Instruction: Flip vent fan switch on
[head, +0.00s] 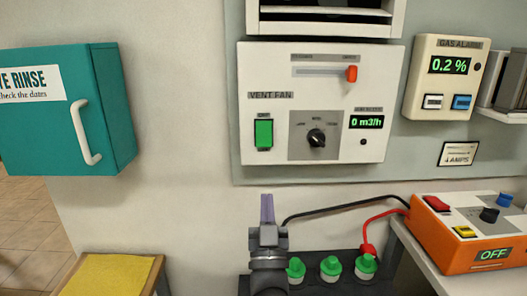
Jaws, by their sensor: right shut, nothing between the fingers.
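The vent fan panel (376,60) is a white box on the wall in the upper middle. Its green rocker switch (263,134) sits at the lower left under the VENT FAN label. I cannot tell which way the rocker is tipped. The panel's display (367,122) reads 0 m3/h. A black knob (316,138) is right of the switch, and a red slider handle (351,74) is at the right end of its slot. My right gripper (267,208) is shut and empty, pointing up below the switch and apart from it. My left gripper is out of view.
A teal eye-rinse cabinet (111,110) hangs at left. Black and red cables run to an orange unit (455,250) reading OFF. A gas alarm (443,90) reads 0.2 %. Wall below the panel is clear.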

